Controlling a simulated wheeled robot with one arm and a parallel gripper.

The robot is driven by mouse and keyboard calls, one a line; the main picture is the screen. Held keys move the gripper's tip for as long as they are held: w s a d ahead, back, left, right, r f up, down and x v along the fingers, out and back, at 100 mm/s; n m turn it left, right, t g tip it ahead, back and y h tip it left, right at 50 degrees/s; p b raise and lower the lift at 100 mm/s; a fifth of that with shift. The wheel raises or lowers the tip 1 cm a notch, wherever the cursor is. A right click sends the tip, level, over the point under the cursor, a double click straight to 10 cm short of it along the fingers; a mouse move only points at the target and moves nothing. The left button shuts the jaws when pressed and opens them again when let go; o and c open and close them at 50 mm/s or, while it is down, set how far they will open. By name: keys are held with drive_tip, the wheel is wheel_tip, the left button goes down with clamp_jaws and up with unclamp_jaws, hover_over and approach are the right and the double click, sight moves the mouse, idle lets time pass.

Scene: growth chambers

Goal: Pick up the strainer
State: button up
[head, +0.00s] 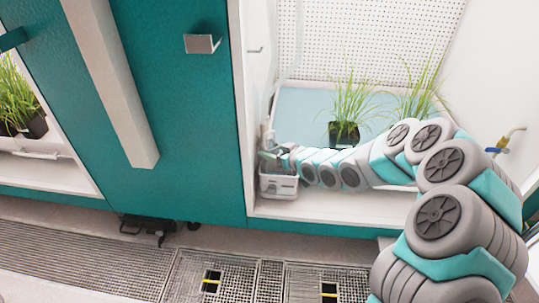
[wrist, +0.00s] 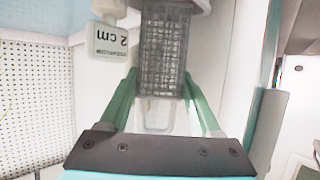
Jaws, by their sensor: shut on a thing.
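In the head view my gripper (head: 270,157) is at the left inner side of the open chamber, just above a small pale container (head: 278,186). The strainer is too small and covered to make out clearly there.
Potted grass (head: 345,132) stands on the blue chamber mat (head: 305,105). The teal closed door (head: 190,110) borders the chamber on the left. The white front ledge (head: 330,207) has bare room.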

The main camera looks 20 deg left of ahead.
drive_tip(key=shift+c, duration=0.7)
drive_tip(key=shift+r, duration=0.15)
